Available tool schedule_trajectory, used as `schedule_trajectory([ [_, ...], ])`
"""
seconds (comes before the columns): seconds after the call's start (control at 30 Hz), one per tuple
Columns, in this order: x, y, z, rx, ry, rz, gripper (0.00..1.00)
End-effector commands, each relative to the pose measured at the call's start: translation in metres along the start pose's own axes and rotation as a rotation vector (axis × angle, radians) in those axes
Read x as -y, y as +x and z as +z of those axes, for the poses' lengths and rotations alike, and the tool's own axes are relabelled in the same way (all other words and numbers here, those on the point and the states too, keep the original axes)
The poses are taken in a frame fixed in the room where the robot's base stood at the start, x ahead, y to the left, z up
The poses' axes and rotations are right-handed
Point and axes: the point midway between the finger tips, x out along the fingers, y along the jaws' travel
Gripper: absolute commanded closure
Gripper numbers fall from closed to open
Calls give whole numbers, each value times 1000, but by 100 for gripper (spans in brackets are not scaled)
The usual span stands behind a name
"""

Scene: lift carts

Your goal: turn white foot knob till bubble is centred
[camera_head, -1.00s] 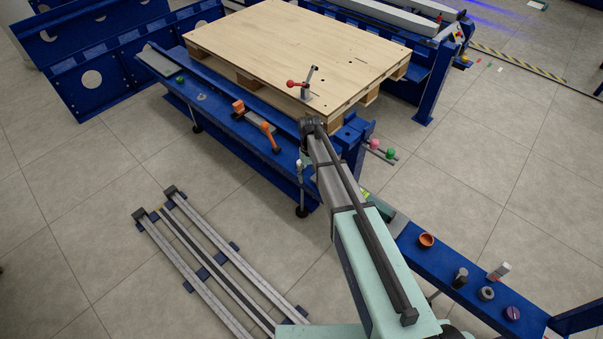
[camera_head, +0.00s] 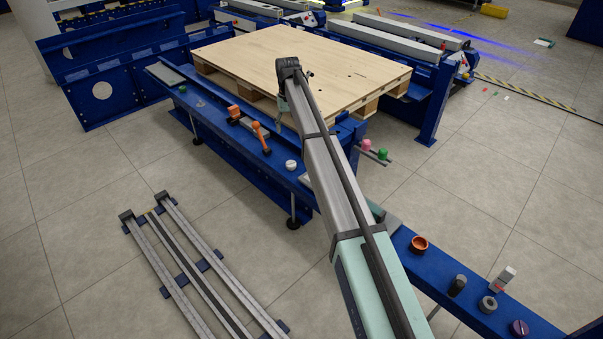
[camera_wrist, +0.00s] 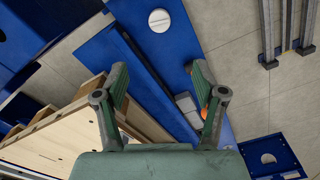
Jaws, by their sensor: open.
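The white foot knob (camera_head: 291,165) is a small round cap on the blue beam (camera_head: 215,122), above a foot post in the head view. In the wrist view the white knob (camera_wrist: 159,20) shows from above with a slot across its face, at the top of the picture. My gripper (camera_wrist: 158,78) is open and empty, its two green fingers wide apart. The knob lies beyond the fingertips, apart from them. In the head view my arm mostly hides the gripper. I cannot make out the bubble in either view.
A wooden pallet (camera_head: 300,62) lies beside the beam. An orange handle (camera_head: 261,136) stands on the beam. Pink and green balls (camera_head: 375,149) are at right. A blue bench (camera_head: 470,291) holds several small parts. Rails (camera_head: 190,262) lie on the floor, with open tiles around them.

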Motion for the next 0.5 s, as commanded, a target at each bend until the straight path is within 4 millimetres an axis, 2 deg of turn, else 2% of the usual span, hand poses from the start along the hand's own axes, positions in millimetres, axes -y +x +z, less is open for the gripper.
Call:
schedule_trajectory([
  [0.13, 1, 5, -1, 0, -1, 0, 30],
  [0.27, 1, 20, -1, 1, -1, 0, 30],
  [0.5, 0, 65, 0, 2, -1, 0, 30],
])
